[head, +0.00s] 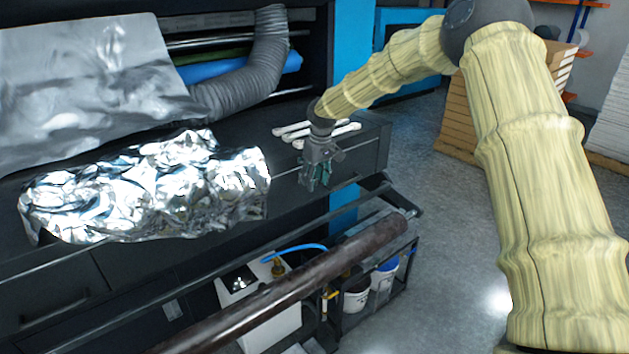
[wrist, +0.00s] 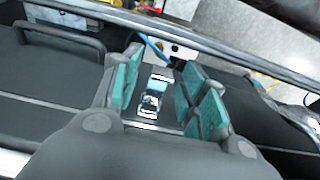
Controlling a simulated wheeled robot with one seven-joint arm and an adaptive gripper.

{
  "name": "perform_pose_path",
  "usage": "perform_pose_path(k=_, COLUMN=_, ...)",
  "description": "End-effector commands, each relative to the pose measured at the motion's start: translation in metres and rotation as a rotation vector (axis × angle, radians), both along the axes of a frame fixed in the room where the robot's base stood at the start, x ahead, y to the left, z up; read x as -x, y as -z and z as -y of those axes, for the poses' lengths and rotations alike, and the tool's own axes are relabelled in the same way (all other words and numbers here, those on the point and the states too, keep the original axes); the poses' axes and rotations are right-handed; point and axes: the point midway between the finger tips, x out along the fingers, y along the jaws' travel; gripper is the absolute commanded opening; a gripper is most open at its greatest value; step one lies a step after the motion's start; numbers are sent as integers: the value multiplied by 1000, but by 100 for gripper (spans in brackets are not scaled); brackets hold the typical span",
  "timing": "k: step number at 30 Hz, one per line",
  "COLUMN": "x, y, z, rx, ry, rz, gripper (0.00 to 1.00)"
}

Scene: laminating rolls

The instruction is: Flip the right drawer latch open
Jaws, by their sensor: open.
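My gripper (head: 318,178) is open, pointing down in front of the dark drawer front at the right part of the machine. In the wrist view, its teal-padded fingers (wrist: 165,92) stand apart on either side of a small shiny metal latch (wrist: 154,94). The latch lies in the gap between the fingers, and I see no finger clearly touching it. In the head view the gripper hides the latch. The dark drawer front (wrist: 60,82) with a black handle (wrist: 62,38) shows at the left of the wrist view.
Crumpled silver foil (head: 150,190) covers the bench to the left. Several wrenches (head: 312,132) lie on the top behind my gripper. A metal rail (head: 250,262) and a dark roller (head: 300,275) run below and in front. Floor at the right is open.

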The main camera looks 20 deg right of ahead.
Motion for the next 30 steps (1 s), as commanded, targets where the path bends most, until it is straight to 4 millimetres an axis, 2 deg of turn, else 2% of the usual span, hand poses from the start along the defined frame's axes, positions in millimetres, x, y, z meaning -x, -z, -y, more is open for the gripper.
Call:
perform_pose_path(k=12, x=10, y=-73, z=4, rx=0, ry=0, rz=3, gripper=43)
perform_pose_path(k=18, x=14, y=-98, z=5, rx=0, ry=-1, rz=3, gripper=43)
perform_pose_path(k=24, x=15, y=-108, z=6, rx=0, ry=-1, rz=0, gripper=43)
perform_pose_path(k=30, x=15, y=-109, z=6, rx=0, ry=-1, rz=1, gripper=43)
